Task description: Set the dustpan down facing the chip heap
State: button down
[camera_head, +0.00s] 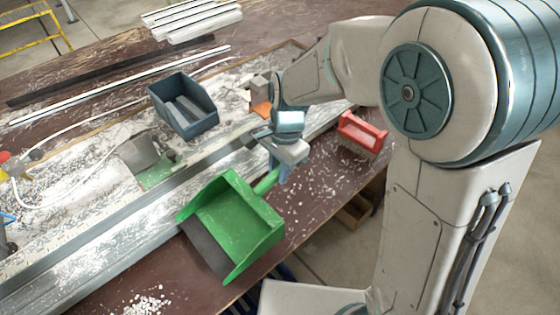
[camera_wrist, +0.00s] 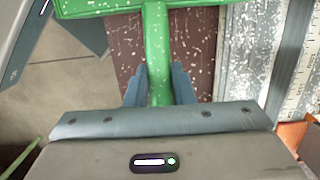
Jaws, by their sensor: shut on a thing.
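The green dustpan (camera_head: 238,218) is in the middle of the head view, over the front part of the bench, its dark lip (camera_head: 205,246) toward the lower left. My gripper (camera_head: 278,172) is shut on its handle. In the wrist view my gripper's fingers (camera_wrist: 160,88) sit on both sides of the green handle (camera_wrist: 158,50), and part of the pan shows at the top edge. The white chip heap (camera_head: 146,304) lies on the brown bench top at the bottom of the head view, in front of the lip. I cannot tell whether the pan touches the bench.
A metal rail (camera_head: 110,240) runs along the bench behind the dustpan. A red brush (camera_head: 362,134) lies to the right of my gripper. A dark blue bin (camera_head: 184,108) stands behind the rail. Loose chips are scattered over the bench top; the bench's front edge is close.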

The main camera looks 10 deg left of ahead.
notch_tip(320, 180, down, 8)
jog(key=s+a+b, duration=0.1)
jog(key=s+b, duration=0.1)
jog(key=b, duration=0.4)
jog(key=shift+a, duration=0.4)
jog(key=shift+s, duration=0.1)
grip_release()
jog(key=shift+f, duration=0.1)
jog(key=w+d+r+p, duration=0.3)
jog(key=w+d, duration=0.4)
jog(key=w, duration=0.1)
jog(key=shift+w+d+r, duration=0.15)
jog(key=shift+w+r, duration=0.05)
jog(key=shift+r, duration=0.05)
dwell(0.8)
